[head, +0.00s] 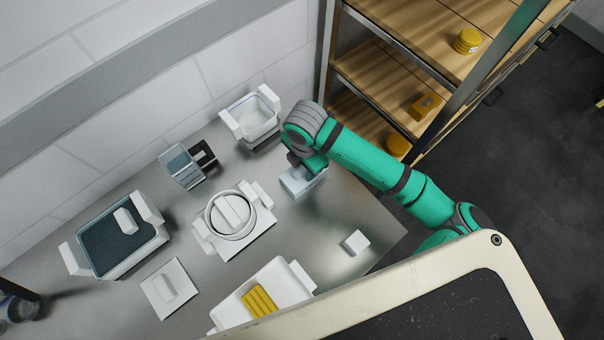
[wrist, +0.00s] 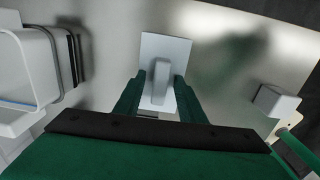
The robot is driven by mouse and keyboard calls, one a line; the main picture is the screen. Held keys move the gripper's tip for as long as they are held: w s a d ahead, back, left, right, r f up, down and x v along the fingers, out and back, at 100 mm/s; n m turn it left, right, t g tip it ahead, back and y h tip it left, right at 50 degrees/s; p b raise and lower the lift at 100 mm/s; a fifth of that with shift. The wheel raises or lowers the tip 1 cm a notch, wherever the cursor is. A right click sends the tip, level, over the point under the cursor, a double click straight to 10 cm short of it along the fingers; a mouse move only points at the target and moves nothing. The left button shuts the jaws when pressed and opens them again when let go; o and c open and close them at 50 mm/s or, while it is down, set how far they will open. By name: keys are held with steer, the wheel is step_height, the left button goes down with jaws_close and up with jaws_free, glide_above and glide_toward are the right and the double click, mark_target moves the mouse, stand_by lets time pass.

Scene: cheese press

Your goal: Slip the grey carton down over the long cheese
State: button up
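A pale grey box (head: 300,182), which I take for the grey carton, is under my gripper (head: 304,166) in the head view. In the wrist view its square top (wrist: 165,46) shows with a narrow raised handle between the two fingers of my gripper (wrist: 160,92). Whether the box touches the table is hard to tell. A yellow ribbed block (head: 260,300) lies in a white tray at the front; it may be the long cheese, but I cannot be sure.
A white basin (head: 250,120), a blue-grey open box (head: 180,166), a ring mould (head: 232,214), a dark-filled tub (head: 118,245) and a handled plate (head: 170,287) stand on the metal table. A small white block (head: 356,242) lies right. Shelves (head: 385,75) hold yellow cheeses.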

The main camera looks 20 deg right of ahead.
steer(key=shift+s+a+f, duration=0.1)
steer(key=shift+f, duration=0.4)
steer(key=shift+s+a+f, duration=0.1)
steer(key=shift+f, duration=0.4)
steer(key=c, duration=0.3)
steer(key=shift+c, duration=0.2)
steer(key=shift+r, duration=0.15)
steer(key=shift+w+d+r, duration=0.15)
steer(key=shift+d+r, duration=0.05)
steer(key=shift+r, duration=0.85)
jaws_close()
steer(key=shift+r, duration=0.25)
